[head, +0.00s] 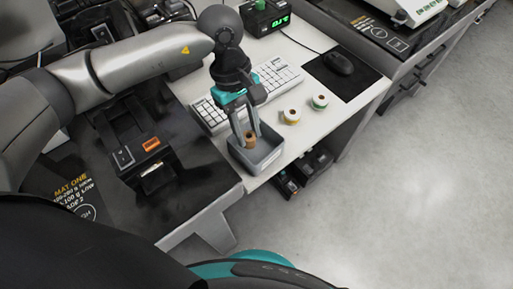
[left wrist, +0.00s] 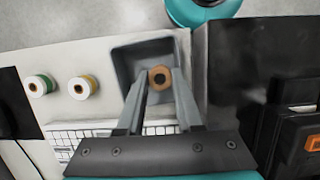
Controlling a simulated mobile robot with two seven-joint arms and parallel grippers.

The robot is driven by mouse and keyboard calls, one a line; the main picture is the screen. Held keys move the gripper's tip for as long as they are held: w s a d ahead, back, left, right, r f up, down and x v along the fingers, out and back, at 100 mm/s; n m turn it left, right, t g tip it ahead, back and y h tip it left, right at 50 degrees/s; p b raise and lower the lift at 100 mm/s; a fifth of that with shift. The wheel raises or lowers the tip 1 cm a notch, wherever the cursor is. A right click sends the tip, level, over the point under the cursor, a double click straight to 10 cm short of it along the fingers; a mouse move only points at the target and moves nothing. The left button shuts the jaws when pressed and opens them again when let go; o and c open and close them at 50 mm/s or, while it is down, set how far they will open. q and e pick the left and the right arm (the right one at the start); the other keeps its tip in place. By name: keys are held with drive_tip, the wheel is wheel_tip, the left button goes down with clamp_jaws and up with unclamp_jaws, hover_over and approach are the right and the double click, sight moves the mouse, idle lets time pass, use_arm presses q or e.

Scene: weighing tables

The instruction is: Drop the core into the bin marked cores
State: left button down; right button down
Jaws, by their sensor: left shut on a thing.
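My left gripper (head: 244,141) is shut on a brown cardboard core (head: 250,140), held upright between its fingertips. The core also shows in the left wrist view (left wrist: 160,78), end on with a dark hole. The core is over a grey open bin (head: 262,162), within its rim as seen from above; I cannot tell how high above the floor of the bin it is. The bin shows in the left wrist view too (left wrist: 128,58). No marking on the bin is readable. My right gripper is not in view.
Two tape rolls, one tan (head: 291,115) and one green-edged (head: 319,102), stand on the white table beside the bin. A white keyboard (head: 279,77) lies behind the gripper. A mouse (head: 338,63) is on a black pad. A black scale with an orange display (head: 151,143) stands left.

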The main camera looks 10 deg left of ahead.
use_arm(q)
drive_tip(key=shift+f, duration=0.25)
drive_tip(key=c, duration=0.9)
unclamp_jaws()
drive_tip(key=o, duration=0.4)
drive_tip(key=p+v, duration=0.2)
drive_tip(key=v, duration=1.3)
drive_tip(key=shift+w+r+p, duration=0.1)
drive_tip(key=shift+p, duration=0.3)
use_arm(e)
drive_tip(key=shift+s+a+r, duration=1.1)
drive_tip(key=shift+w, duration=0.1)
